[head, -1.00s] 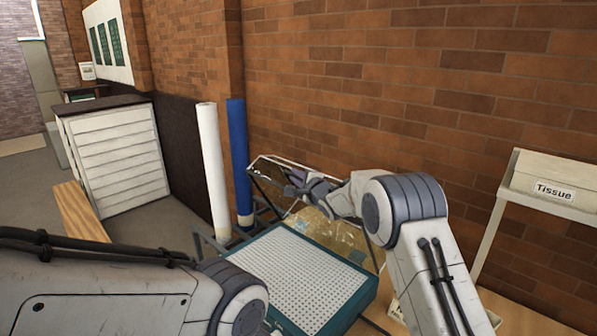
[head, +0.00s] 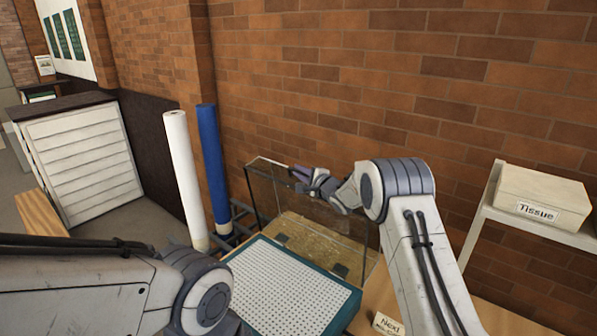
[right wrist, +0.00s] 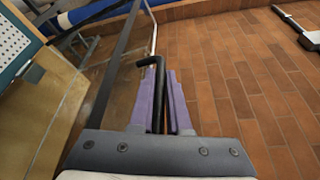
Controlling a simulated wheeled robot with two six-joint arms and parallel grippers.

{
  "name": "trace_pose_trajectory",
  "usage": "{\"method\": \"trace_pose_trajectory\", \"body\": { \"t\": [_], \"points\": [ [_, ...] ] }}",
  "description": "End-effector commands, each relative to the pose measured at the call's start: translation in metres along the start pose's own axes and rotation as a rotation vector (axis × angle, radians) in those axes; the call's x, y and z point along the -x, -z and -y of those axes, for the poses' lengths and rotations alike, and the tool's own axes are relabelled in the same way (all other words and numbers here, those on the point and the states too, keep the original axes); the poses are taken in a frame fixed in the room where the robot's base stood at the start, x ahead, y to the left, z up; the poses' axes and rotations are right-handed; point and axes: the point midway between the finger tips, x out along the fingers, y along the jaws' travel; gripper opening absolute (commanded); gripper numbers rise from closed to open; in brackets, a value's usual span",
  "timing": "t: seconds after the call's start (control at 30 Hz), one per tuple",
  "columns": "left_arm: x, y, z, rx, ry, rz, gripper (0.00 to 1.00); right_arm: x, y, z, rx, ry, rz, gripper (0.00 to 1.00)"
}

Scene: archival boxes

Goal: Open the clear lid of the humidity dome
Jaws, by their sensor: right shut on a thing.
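The humidity dome has a teal base with a white perforated tray (head: 290,285). Its clear, dark-framed lid (head: 275,195) stands raised, close to upright, at the base's far side near the brick wall. My right gripper (head: 302,176) is at the lid's upper edge. In the right wrist view its purple fingers (right wrist: 162,98) are shut on a black bar-like handle (right wrist: 148,62) of the lid. The handle's lower part is hidden between the fingers. My left arm shows at the lower left, but its gripper is out of view.
A white roll (head: 186,175) and a blue roll (head: 213,165) stand left of the lid. A tissue box (head: 540,195) sits on a shelf at right. A small lettered sign (head: 388,324) is right of the base. The brick wall (head: 400,90) is close behind.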

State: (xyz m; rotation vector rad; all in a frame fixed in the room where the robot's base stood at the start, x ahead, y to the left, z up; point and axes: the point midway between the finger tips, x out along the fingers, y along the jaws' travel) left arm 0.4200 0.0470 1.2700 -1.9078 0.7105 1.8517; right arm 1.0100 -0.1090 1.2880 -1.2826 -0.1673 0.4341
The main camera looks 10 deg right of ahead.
Motion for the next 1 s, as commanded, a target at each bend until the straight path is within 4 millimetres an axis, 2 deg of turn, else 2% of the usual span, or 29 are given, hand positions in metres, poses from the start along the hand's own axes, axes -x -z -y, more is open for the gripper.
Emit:
{"method": "trace_pose_trajectory", "body": {
  "t": [0.17,0.2,0.27,0.67,0.87,1.0],
  "points": [
    [0.000,0.000,0.000,0.000,0.000,0.000,0.50,0.002,0.002,0.001,0.004,0.001,0.001,0.00],
    [0.000,0.000,0.000,0.000,0.000,0.000,0.50,0.003,0.003,0.001,0.004,0.002,-0.001,0.23],
    [0.000,0.000,0.000,0.000,0.000,0.000,0.50,0.003,0.004,0.002,0.003,0.002,-0.003,0.45],
    [-0.003,0.000,0.000,0.000,0.000,0.000,0.50,0.006,0.005,0.001,0.001,0.003,-0.006,0.45],
    [-0.018,-0.001,0.001,-0.001,0.000,0.000,0.50,0.030,0.005,-0.001,0.001,0.004,-0.006,0.45],
    [-0.031,-0.002,0.002,0.000,0.000,0.000,0.50,0.057,0.005,-0.002,0.002,0.004,-0.006,0.45]
  ]
}}
